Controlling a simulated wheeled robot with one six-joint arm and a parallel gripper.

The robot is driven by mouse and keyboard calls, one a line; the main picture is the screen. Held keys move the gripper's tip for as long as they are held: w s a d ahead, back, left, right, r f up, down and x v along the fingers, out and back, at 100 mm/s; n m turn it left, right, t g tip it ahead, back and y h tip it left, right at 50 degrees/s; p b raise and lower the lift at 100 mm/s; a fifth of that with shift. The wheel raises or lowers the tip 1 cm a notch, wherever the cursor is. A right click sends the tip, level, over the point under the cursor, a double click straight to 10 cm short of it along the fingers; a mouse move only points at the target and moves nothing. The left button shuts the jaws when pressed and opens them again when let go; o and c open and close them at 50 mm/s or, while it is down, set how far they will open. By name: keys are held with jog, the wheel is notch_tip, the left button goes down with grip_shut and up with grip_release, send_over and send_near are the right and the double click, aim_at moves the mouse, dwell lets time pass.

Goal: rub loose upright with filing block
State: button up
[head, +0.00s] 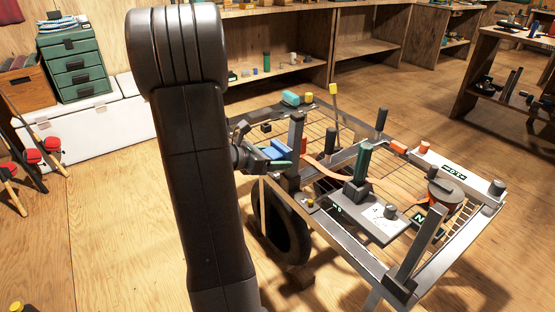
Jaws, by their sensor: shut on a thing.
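My gripper (264,154) is at the left side of the metal cart frame, partly hidden behind my arm. It is shut on a blue block (279,150), which looks like the filing block. A teal strip shows under or beside the block. A grey metal upright (297,134) stands at the frame's left side, just right of the block. I cannot tell whether they touch. Other dark uprights stand at the far side (382,122) and near right corner (418,243). The picture does not show which upright is loose.
The cart frame (345,273) has a wire deck, a wheel (283,228), a grey plate (372,221) with a dark green-topped post (362,172), an orange strap and a reel (445,190). My arm covers the left middle. The wooden floor (110,245) is open at front left.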

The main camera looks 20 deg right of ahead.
jog(key=shift+a, duration=0.1)
jog(key=shift+s+a+p, duration=0.2)
jog(key=shift+s+a, duration=0.15)
jog(key=shift+a, duration=0.6)
jog(key=shift+s+a+p, duration=0.15)
jog(key=shift+s+a, duration=0.2)
jog(key=shift+a, duration=0.55)
jog(key=shift+s+a+p, duration=0.2)
jog(key=shift+s+a, duration=0.15)
jog(key=shift+a, duration=0.6)
jog(key=shift+a, duration=0.1)
jog(key=a, duration=0.1)
jog(key=s+a, duration=0.1)
jog(key=shift+a+p, duration=0.3)
jog(key=shift+p, duration=0.1)
